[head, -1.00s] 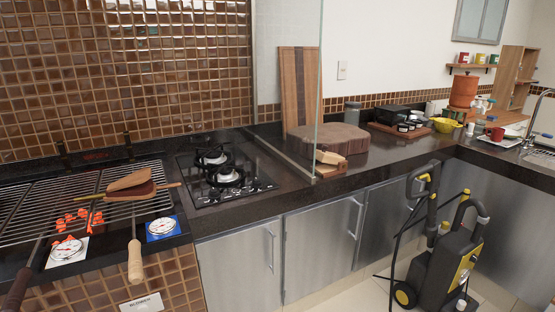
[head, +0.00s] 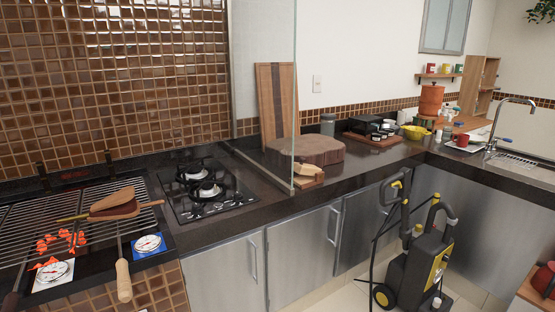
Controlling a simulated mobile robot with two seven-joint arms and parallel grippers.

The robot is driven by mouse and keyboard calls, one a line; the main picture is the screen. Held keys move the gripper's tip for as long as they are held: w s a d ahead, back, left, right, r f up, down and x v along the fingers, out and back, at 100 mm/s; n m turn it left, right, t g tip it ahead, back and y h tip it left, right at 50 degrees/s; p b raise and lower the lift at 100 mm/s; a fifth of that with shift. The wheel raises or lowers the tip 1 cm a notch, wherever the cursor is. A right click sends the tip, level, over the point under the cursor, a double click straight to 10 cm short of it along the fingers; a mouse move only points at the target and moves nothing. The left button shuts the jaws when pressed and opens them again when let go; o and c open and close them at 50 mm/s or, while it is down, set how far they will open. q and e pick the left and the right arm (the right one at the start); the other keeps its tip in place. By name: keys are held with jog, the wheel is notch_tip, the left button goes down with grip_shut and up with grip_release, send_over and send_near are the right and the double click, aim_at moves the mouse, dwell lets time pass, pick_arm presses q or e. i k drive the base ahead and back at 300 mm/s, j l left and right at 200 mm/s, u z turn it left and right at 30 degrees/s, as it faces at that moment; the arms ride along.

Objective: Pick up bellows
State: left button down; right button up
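The bellows (head: 114,206) lie on the barbecue grill at the left of the head view. They have a tan, leaf-shaped upper board and a darker reddish-brown part below it. Thin rod-like ends stick out to the left and right, but I cannot tell whether both belong to the bellows. Neither of my grippers shows in the head view, and nothing of mine touches the bellows.
The bellows rest on the grill grate (head: 34,221), above glowing coals (head: 47,243). A wooden-handled tool (head: 124,281) juts over the grill's front edge. A gas cooktop (head: 208,190) and glass panel (head: 265,90) are to the right. A pressure washer (head: 415,265) stands on the floor.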

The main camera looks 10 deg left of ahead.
aim_at(130, 209)
jog(key=j+u, duration=0.15)
jog(key=u, duration=1.2)
jog(key=i+l+u, duration=0.1)
jog(key=l+u, duration=0.2)
jog(key=l, duration=1)
jog(key=l+u, duration=0.35)
jog(key=l, duration=0.9)
jog(key=k, duration=0.05)
